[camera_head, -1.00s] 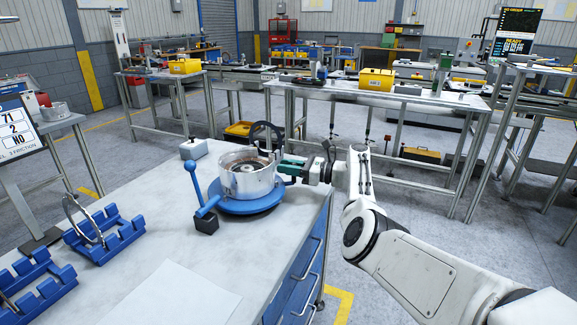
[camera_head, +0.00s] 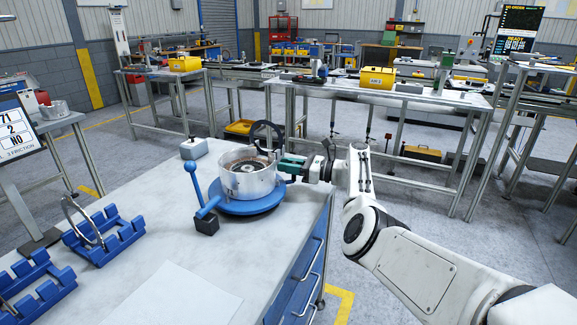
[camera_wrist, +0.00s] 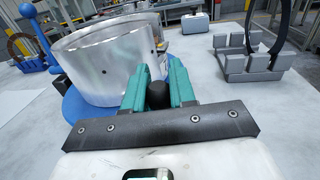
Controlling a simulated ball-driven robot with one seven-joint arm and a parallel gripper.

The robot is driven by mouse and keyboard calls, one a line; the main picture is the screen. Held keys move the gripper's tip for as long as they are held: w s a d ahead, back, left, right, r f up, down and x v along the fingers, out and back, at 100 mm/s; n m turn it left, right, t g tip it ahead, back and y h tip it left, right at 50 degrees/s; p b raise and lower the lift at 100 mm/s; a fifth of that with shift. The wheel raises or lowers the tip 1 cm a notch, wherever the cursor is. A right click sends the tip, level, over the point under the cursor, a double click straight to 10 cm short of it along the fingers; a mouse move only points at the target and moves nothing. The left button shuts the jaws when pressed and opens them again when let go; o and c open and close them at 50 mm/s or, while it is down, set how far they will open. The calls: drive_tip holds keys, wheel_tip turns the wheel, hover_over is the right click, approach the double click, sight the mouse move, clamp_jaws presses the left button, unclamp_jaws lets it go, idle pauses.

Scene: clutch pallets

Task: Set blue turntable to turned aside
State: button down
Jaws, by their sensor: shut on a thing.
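The blue turntable (camera_head: 252,207) is a round blue disc on the bench, carrying an open silver drum (camera_head: 248,186). A blue lever with a ball top (camera_head: 190,167) stands at its left, by a black block (camera_head: 207,225). My gripper (camera_head: 281,163) is at the drum's right side. In the wrist view, its green fingers (camera_wrist: 154,78) are shut on a black knob (camera_wrist: 158,95) beside the drum (camera_wrist: 108,62). The turntable's blue edge (camera_wrist: 72,108) shows below the drum. What the knob is fixed to is hidden.
Blue racks (camera_head: 105,238) stand at the left of the bench, one holding a ring upright. A grey box (camera_head: 193,149) and a grey stand with a dark ring (camera_wrist: 248,58) are behind the drum. A white sheet (camera_head: 183,297) lies at the front.

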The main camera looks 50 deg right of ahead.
drive_tip(key=c, duration=1.2)
unclamp_jaws()
drive_tip(key=shift+w+a+f, duration=0.1)
drive_tip(key=shift+a+f, duration=0.25)
drive_tip(key=shift+f, duration=0.25)
drive_tip(key=shift+o, duration=1.4)
drive_tip(key=shift+r, duration=0.25)
drive_tip(key=shift+d+r, duration=0.1)
drive_tip(key=p+v, duration=0.1)
drive_tip(key=v, duration=0.9)
drive_tip(key=shift+s+d, duration=0.2)
drive_tip(key=shift+s, duration=0.15)
